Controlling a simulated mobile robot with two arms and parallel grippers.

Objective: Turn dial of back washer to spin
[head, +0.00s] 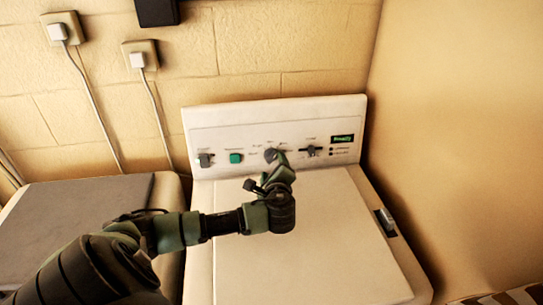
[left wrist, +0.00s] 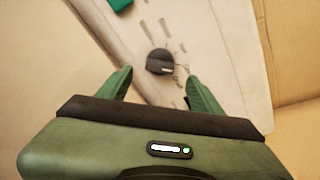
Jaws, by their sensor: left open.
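The white washer (head: 300,245) stands against the block wall with its control panel (head: 215,125) raised at the back. A round dark dial (head: 271,154) sits near the panel's middle, and it also shows in the left wrist view (left wrist: 159,62) with printed marks around it. My left gripper (head: 281,161) is in front of the panel at the dial, partly hiding it in the head view. In the left wrist view its fingers (left wrist: 158,84) are open and apart, with the dial between and beyond their tips. Contact cannot be told. My right gripper is not in view.
The panel also has a dark left switch (head: 205,160), a green button (head: 236,157), a right knob (head: 312,151) and a lit green display (head: 343,138). Another appliance (head: 70,225) with a grey top stands at left. A plain wall (head: 460,130) closes the right side.

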